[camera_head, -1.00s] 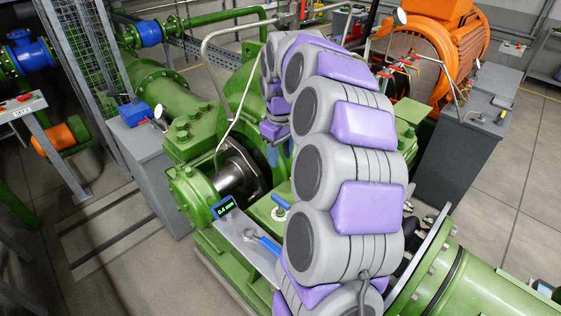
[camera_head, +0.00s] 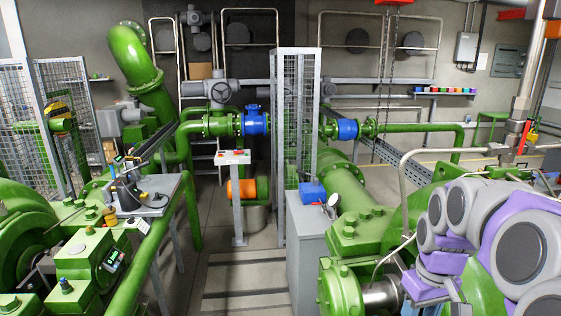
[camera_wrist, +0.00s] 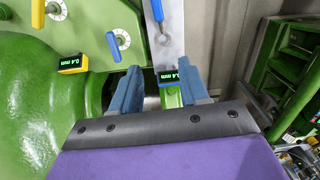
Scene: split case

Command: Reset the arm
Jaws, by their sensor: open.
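My arm (camera_head: 520,255), grey with purple pads, reaches in from the right edge of the head view. Its gripper end cannot be clearly made out there. In the wrist view my gripper (camera_wrist: 160,74) has its two blue-grey fingers spread apart. A small blue gauge reading 0.4 mm (camera_wrist: 168,76) shows between the fingertips, apparently beyond them. I see nothing held. A purple pad of mine fills the bottom of the wrist view.
In the wrist view, a silver plate (camera_wrist: 172,45) carries a blue-handled tool, and a yellow gauge (camera_wrist: 72,65) sits on the green casing at left. In the head view, a grey cabinet (camera_head: 308,245) and mesh cage (camera_head: 296,120) stand mid-picture.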

